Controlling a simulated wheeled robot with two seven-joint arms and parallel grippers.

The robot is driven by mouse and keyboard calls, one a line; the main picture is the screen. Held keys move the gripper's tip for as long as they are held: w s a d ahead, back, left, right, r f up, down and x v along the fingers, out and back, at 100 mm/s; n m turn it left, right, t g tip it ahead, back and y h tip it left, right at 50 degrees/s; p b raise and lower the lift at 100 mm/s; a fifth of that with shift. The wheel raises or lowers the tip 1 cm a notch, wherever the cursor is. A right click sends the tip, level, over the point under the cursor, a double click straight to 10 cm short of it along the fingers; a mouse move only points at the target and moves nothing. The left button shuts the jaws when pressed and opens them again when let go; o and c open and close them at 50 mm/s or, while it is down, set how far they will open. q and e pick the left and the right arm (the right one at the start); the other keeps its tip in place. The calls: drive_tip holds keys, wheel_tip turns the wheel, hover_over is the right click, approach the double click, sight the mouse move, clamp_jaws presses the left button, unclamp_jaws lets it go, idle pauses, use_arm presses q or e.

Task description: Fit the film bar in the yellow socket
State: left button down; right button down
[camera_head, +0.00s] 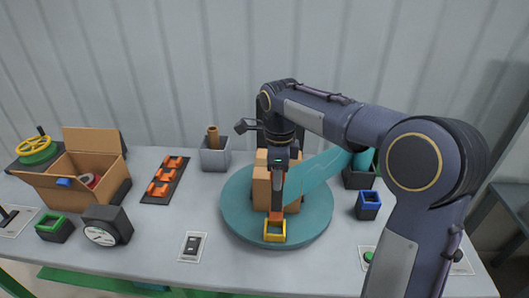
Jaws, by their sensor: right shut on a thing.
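My right gripper (278,190) points down in front of the boxes on the round teal turntable (242,222). It is shut on the film bar, mostly hidden by the gripper; an orange part (276,216) shows below it. The teal film (315,172) stretches from the gripper toward the back right, partly behind my right arm. The yellow socket (274,237) stands at the front of the turntable, right under the orange part. I cannot tell whether the bar is inside the socket or just above it. My left gripper is not in view.
Cardboard boxes (261,187) stand on the turntable. A blue-rimmed socket (368,205) is to its right and a switch plate (192,246) to its left. An open carton (85,195), a gauge (106,226) and an orange-clip rack (165,180) are further left.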

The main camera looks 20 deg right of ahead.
sight(276, 196)
drive_tip(key=shift+w+r, duration=0.1)
drive_tip(key=shift+w, duration=0.05)
wheel_tip(276, 196, down, 5)
drive_tip(key=b, duration=0.4)
drive_tip(key=shift+r, duration=0.15)
idle(0.5)
drive_tip(key=shift+f, duration=0.3)
idle(0.8)
drive_tip(key=shift+f+b, duration=1)
drive_tip(key=shift+f, duration=0.65)
idle(0.4)
drive_tip(key=c, duration=0.9)
unclamp_jaws()
drive_tip(key=shift+r, duration=0.1)
